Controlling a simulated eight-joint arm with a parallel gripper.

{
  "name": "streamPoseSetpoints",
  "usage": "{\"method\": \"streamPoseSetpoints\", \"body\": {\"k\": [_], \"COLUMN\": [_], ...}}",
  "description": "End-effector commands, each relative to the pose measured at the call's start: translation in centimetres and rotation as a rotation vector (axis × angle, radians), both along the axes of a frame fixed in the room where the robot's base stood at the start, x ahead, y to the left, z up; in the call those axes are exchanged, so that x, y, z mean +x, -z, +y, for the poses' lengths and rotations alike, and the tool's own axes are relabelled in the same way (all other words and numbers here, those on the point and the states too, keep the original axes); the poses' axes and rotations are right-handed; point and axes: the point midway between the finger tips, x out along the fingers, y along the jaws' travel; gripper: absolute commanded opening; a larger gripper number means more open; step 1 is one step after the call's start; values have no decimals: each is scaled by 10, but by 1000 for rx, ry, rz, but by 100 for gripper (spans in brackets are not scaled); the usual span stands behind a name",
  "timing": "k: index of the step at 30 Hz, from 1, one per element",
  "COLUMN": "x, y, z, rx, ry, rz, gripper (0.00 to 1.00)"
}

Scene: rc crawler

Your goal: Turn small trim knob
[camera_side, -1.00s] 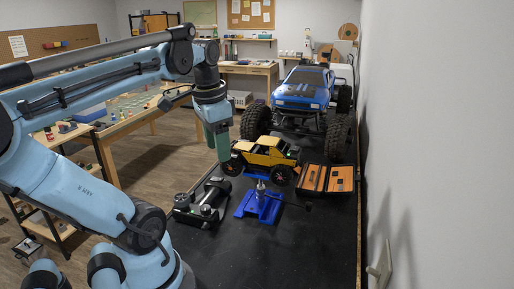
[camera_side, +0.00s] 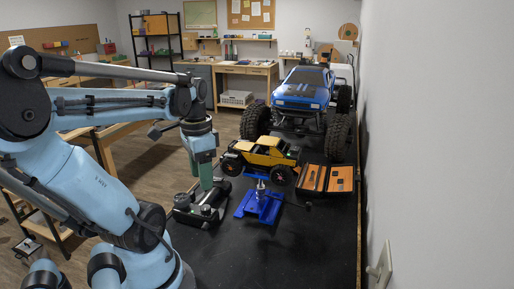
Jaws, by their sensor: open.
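A black controller-like device (camera_side: 190,212) with grey parts lies on the black bench top, at the left of the bench. A small trim knob cannot be made out on it at this size. My gripper (camera_side: 206,186) points straight down over the far part of this device, with its tips close to it. Whether the tips touch it cannot be told. The gripper is open with nothing visible held in it, and it hides part of the device behind it.
A blue stand (camera_side: 262,205) is right of the device. A yellow crawler (camera_side: 266,152) sits behind it, an orange and black case (camera_side: 327,179) to the right, and a large blue truck (camera_side: 303,88) farther back. The front of the black bench top (camera_side: 270,255) is clear.

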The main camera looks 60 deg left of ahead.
Motion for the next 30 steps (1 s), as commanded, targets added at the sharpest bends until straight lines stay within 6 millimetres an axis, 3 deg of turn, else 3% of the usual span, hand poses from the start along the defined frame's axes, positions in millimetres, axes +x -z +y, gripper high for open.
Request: {"method": "streamPoseSetpoints", "body": {"k": [18,30], "x": [0,0], "y": [70,88], "z": [0,0], "rx": [0,0], "ry": [0,0], "rz": [0,0], "gripper": [55,55]}}
